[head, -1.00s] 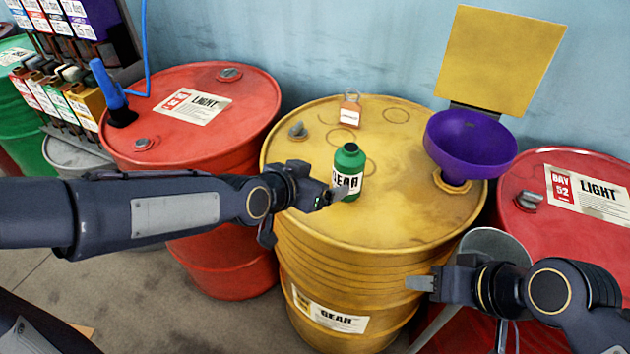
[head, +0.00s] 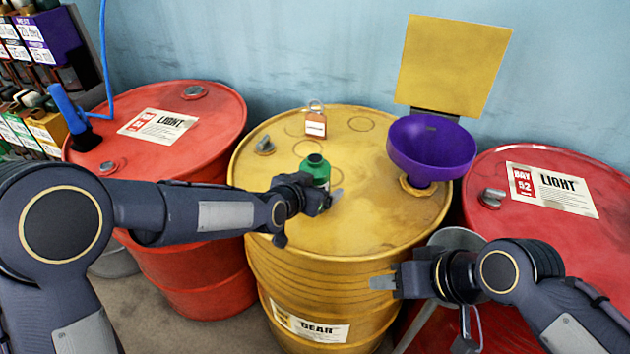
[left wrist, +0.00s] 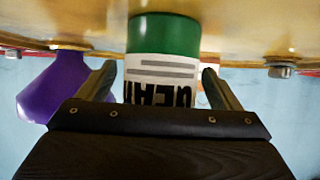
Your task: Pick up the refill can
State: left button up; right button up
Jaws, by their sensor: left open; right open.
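The refill can, a green can (head: 314,166) with a dark cap, stands upright on the yellow drum (head: 380,220). In the head view my left gripper (head: 330,198) is in front of its lower part and hides its label. In the left wrist view, which is upside down, the green can (left wrist: 165,37) lies between the two open fingers of my left gripper (left wrist: 158,82), with a gap showing on each side. Part of its label shows there. My right gripper (head: 382,283) is open and empty, in front of the yellow drum's right side.
A purple funnel (head: 430,148) stands on the yellow drum's right side. A small orange tag with a padlock-like loop (head: 315,124) is behind the can. Red drums stand left (head: 210,115) and right (head: 590,235). A grey bucket (head: 456,238) is near my right gripper.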

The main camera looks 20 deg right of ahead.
pick_arm(q)
jog(key=shift+c, duration=0.4)
jog(key=shift+r, duration=0.1)
jog(key=c, duration=1.2)
jog(key=shift+c, duration=0.2)
